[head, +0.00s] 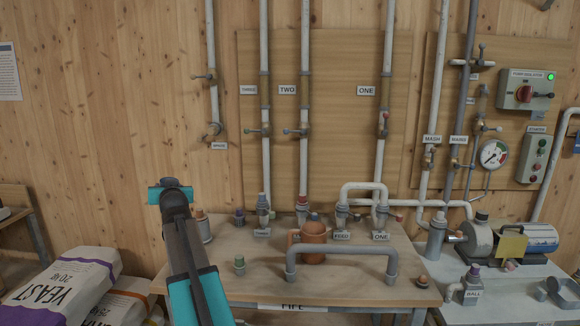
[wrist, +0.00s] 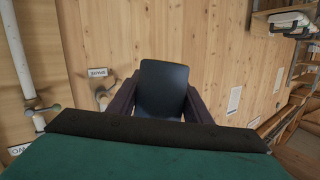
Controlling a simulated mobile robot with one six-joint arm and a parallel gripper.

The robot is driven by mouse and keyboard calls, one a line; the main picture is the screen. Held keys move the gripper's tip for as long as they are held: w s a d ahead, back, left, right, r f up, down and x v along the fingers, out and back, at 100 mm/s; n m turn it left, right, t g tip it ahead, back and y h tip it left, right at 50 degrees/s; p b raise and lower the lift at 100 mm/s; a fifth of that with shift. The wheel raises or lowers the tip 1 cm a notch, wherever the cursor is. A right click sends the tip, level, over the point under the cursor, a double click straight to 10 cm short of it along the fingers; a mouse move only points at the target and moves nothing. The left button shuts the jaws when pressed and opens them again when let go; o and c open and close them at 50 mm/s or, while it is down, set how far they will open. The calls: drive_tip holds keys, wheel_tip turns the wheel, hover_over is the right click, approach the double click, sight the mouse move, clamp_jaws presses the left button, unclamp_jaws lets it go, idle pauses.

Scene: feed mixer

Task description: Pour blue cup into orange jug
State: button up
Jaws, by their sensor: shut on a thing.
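A dark blue cup (wrist: 162,85) is between the fingers of my gripper (wrist: 160,102) in the wrist view. The fingers are shut on its two sides. I cannot see into the cup or tell what it holds. In the head view my arm is raised at the left of the wooden table, and the cup and fingers are hidden behind it. The orange jug (head: 314,238) stands upright on the table, right of my arm and apart from it. A grey pipe arch in front hides part of the jug.
The grey pipe arch (head: 343,251) stands at the table's front. Small capped fittings, such as a green one (head: 239,265), stand around the jug. Vertical white pipes (head: 303,165) with valves run up the wooden wall behind. A pump (head: 480,238) is on the right bench.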

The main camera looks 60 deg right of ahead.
drive_tip(key=s+d+r+m+g+h+b, duration=0.2)
drive_tip(key=s+d+m+h, duration=0.1)
drive_tip(key=s+d, duration=1.2)
drive_tip(key=s+d+r+m+g+h+b, duration=0.2)
drive_tip(key=s+d+m+g+h, duration=0.1)
drive_tip(key=s+d, duration=1.2)
drive_tip(key=d+m, duration=0.1)
drive_tip(key=d, duration=0.2)
drive_tip(key=shift+g, duration=0.3)
drive_tip(key=shift+s, duration=0.2)
drive_tip(key=s+a+f+b, duration=0.1)
drive_tip(key=s+a+b, duration=0.1)
drive_tip(key=s, duration=0.4)
drive_tip(key=shift+s+f+b, duration=0.3)
drive_tip(key=shift+b, duration=0.25)
drive_tip(key=shift+s+a+r+m+h+b, duration=0.15)
drive_tip(key=shift+s+r+m+h+b, duration=0.2)
drive_tip(key=shift+m+h+b, duration=0.8)
drive_tip(key=shift+m+t+b, duration=0.35)
drive_tip(key=shift+t+b, duration=0.05)
drive_tip(key=shift+b, duration=0.7)
